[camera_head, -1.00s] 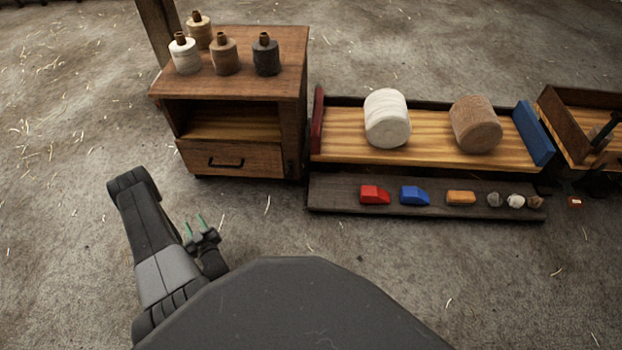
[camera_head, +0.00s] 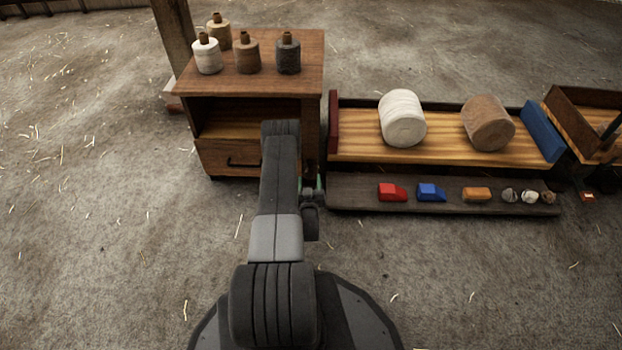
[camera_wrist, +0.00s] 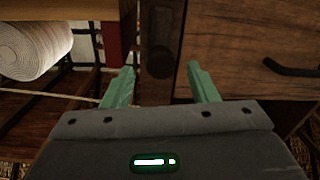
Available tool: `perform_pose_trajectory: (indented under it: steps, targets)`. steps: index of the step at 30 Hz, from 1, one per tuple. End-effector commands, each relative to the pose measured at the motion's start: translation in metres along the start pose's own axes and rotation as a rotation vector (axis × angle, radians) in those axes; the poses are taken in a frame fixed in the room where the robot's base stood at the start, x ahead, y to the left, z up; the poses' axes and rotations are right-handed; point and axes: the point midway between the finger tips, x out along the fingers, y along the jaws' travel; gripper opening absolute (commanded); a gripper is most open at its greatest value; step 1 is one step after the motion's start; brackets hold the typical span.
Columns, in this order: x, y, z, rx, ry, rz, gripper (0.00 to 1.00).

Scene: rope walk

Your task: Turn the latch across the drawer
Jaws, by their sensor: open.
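The small wooden cabinet (camera_head: 312,90) stands at the left in the head view. Its drawer (camera_head: 226,158) is closed and has a dark handle, partly behind my arm. In the wrist view the drawer front (camera_wrist: 260,75) is at the right, with its handle (camera_wrist: 292,68). The latch (camera_wrist: 160,62) is a small dark piece standing upright on the post beside the drawer, apart from the drawer front. My gripper (camera_wrist: 160,70) is open, with one green finger on each side of the latch. I cannot tell whether they touch it. The head view shows my gripper (camera_head: 311,184) low before the post.
Several thread spools (camera_head: 247,54) stand on the cabinet top. To the right, a wooden shelf (camera_head: 446,150) bears a white roll (camera_head: 402,118) and a brown roll (camera_head: 488,122). A low dark board (camera_head: 365,207) holds small blocks and stones. The floor in front is open.

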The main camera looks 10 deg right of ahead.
Motion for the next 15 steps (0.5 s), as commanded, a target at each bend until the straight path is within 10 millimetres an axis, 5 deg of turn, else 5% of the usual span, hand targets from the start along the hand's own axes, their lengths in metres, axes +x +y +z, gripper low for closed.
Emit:
perform_pose_trajectory:
  steps: [6, 15]
  targets:
    - [0.029, 0.000, 0.001, 0.000, 0.001, 0.001, 0.53]
    - [0.037, 0.000, 0.000, 0.000, -0.001, 0.000, 0.53]
